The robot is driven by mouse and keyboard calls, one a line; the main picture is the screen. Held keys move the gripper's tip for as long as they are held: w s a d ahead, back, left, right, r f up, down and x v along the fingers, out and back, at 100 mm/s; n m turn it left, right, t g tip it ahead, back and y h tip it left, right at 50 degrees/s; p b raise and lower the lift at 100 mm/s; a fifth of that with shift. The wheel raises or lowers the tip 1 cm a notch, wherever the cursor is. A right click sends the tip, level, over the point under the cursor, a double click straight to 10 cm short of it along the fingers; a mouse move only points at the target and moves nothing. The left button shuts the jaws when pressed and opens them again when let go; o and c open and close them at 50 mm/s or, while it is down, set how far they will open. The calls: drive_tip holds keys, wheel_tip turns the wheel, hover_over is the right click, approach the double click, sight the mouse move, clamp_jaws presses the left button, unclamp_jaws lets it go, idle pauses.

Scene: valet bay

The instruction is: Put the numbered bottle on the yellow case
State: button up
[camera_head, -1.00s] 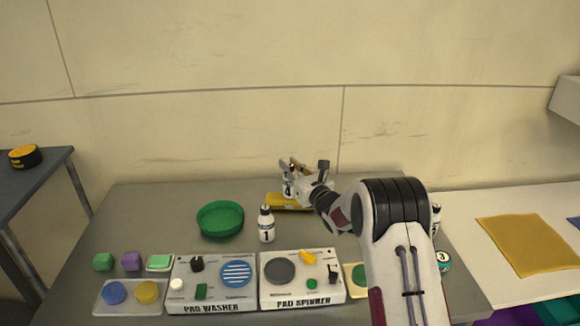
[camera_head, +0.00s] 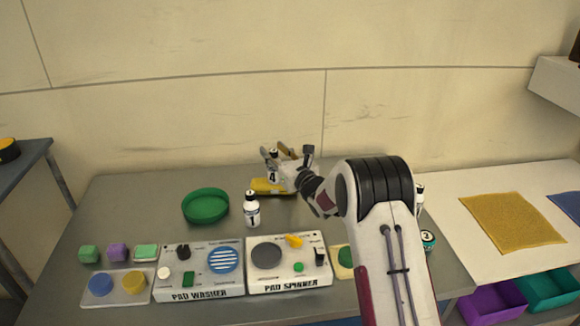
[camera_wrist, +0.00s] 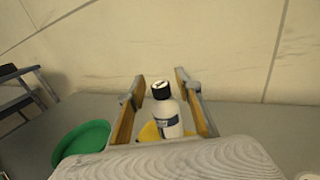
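A white bottle marked 4 (camera_head: 272,174) with a black cap stands upright at the yellow case (camera_head: 262,186), at the back of the grey table. My gripper (camera_head: 279,153) is around this bottle from the right side. In the wrist view the bottle (camera_wrist: 168,118) stands between the two spread fingers of my gripper (camera_wrist: 158,85), with a clear gap on its left. The yellow case (camera_wrist: 148,132) shows behind and beside its lower part. The bottle's base is hidden in the wrist view, and contact with the right finger is hard to tell.
A white bottle marked 1 (camera_head: 252,212) stands in front of the case, beside a green bowl (camera_head: 205,205). The pad washer (camera_head: 199,285) and pad spinner (camera_head: 288,278) line the front. Another bottle (camera_head: 419,192) stands behind my arm at the right.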

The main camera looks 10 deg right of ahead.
drive_tip(key=v, duration=1.1)
drive_tip(key=shift+s, duration=0.2)
drive_tip(key=shift+d, duration=0.1)
drive_tip(key=shift+r, duration=0.1)
idle(0.7)
drive_tip(key=s+d+r+m+g+h, duration=0.2)
drive_tip(key=s+d+r+m+h, duration=0.15)
drive_tip(key=s+r+m, duration=0.4)
drive_tip(key=s+d+r+m+g+h, duration=0.2)
drive_tip(key=s+d+r+m+h, duration=0.15)
drive_tip(key=s+m, duration=0.75)
drive_tip(key=s+a+f+m+g, duration=0.1)
drive_tip(key=s+m+g, duration=0.2)
drive_tip(key=s+m, duration=0.8)
drive_tip(key=s+a+f+m+g, duration=0.1)
drive_tip(key=s+m+g, duration=0.3)
drive_tip(key=s+m, duration=0.7)
drive_tip(key=s+f, duration=0.1)
drive_tip(key=s, duration=0.8)
drive_tip(key=shift+s+a+f, duration=0.3)
